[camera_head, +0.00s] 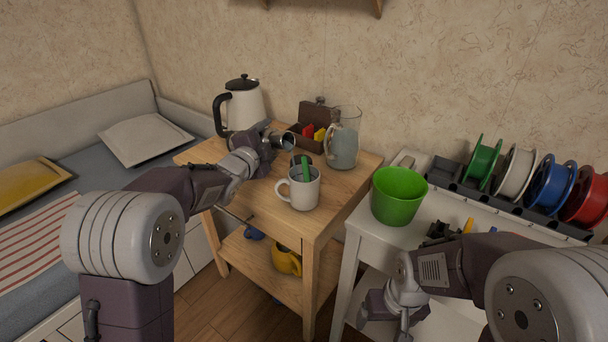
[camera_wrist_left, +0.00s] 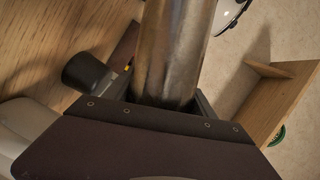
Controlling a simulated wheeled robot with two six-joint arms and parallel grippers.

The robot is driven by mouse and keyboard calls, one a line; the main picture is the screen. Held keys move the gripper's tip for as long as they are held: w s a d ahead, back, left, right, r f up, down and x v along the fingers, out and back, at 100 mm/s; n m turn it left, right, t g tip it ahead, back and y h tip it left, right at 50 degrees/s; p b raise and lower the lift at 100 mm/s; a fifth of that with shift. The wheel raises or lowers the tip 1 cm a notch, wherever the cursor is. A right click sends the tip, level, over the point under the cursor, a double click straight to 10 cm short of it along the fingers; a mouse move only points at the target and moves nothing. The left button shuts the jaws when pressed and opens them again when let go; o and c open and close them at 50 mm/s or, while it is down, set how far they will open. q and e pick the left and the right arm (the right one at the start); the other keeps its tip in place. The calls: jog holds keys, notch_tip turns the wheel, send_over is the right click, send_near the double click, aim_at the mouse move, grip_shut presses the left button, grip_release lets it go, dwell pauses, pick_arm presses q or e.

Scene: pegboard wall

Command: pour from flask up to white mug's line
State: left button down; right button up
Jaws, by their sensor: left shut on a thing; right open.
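The metal flask (camera_head: 286,141) is tilted well over, its mouth towards the right, above and behind the white mug (camera_head: 300,193). My left gripper (camera_head: 268,147) is shut on it; in the left wrist view the shiny flask (camera_wrist_left: 176,50) rises from between the jaws. The white mug stands upright on the wooden table, handle to the left. A green upright thing (camera_head: 306,169) shows at its rim; I cannot tell whether it stands in or behind it. The mug's line and liquid level are too small to tell. My right gripper (camera_head: 386,318) is open, low at the white stand.
The wooden table (camera_head: 345,187) also bears a white kettle (camera_head: 245,106), a glass pitcher (camera_head: 345,147) and a dark box (camera_head: 305,137) with coloured things. A green bucket (camera_head: 398,197) and several spools stand on the white stand (camera_head: 358,217). A yellow mug (camera_head: 286,261) is on the lower shelf.

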pick_arm(q)
jog(key=shift+r, duration=0.2)
jog(key=shift+r+b, duration=0.15)
jog(key=shift+b, duration=0.15)
jog(key=shift+b, duration=0.3)
jog(key=shift+r+m+b, duration=0.1)
jog(key=shift+m+b, duration=0.2)
jog(key=shift+b, duration=0.1)
jog(key=shift+r, duration=0.1)
